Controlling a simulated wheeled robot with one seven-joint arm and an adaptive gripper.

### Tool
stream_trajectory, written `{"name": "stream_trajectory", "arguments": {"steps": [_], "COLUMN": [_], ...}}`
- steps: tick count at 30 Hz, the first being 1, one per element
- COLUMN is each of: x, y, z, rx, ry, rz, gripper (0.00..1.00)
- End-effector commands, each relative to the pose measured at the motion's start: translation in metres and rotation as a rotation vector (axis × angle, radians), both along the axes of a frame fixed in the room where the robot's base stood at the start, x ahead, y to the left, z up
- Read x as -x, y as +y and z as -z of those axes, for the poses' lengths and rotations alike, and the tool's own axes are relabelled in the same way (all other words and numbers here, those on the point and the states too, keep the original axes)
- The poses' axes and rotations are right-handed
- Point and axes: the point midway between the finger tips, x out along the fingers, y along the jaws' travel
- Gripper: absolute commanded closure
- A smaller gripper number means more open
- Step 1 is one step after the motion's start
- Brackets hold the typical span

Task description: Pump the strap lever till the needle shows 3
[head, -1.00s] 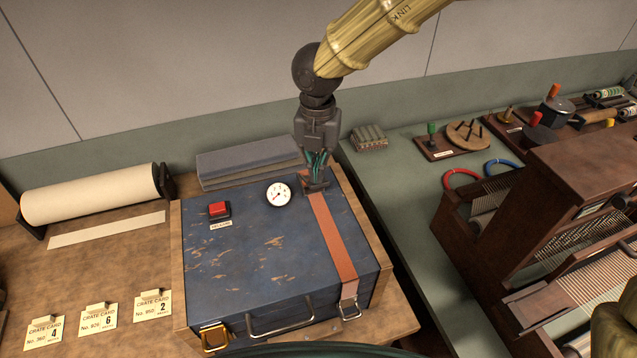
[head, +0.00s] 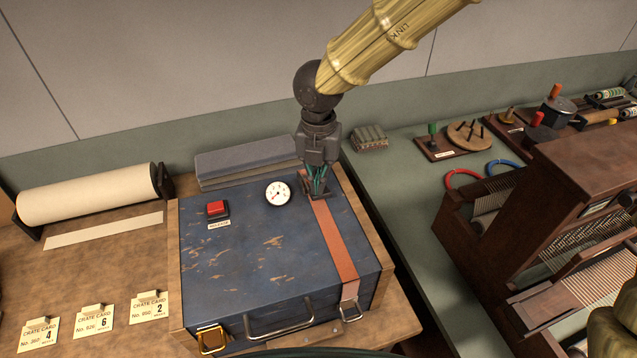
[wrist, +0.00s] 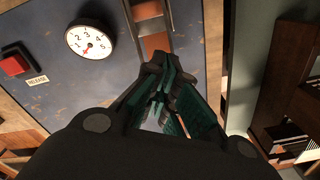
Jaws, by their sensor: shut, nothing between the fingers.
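A blue worn chest (head: 250,265) carries an orange strap (head: 335,245) along its right side, from the back edge to a metal clasp (head: 350,311) at the front. The white dial (head: 278,193) sits left of the strap. In the wrist view the dial (wrist: 89,41) shows its red needle pointing down and left, below the 1. My gripper (head: 318,193) is shut and empty over the strap's back end. Metal side bars flank the strap (wrist: 156,43) just beyond my fingertips (wrist: 160,62). The lever is partly hidden by my gripper, and I cannot tell whether they touch.
A red release button (head: 217,208) stands left of the dial. A grey box (head: 245,163) lies behind the chest. A paper roll (head: 90,192) and crate cards (head: 93,320) are at left. A green bench (head: 400,190) with a dark wooden loom (head: 530,220) is at right.

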Motion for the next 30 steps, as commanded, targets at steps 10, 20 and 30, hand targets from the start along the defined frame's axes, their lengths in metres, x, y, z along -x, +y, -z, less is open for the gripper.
{"name": "stream_trajectory", "arguments": {"steps": [10, 20, 30], "x": [0.002, 0.002, 0.002], "y": [0.000, 0.000, -0.001], "z": [0.015, 0.010, -0.021], "rx": [-0.001, -0.001, 0.000], "ry": [0.001, 0.001, 0.001], "rz": [0.001, 0.001, 0.000], "gripper": [1.00, 1.00, 1.00]}}
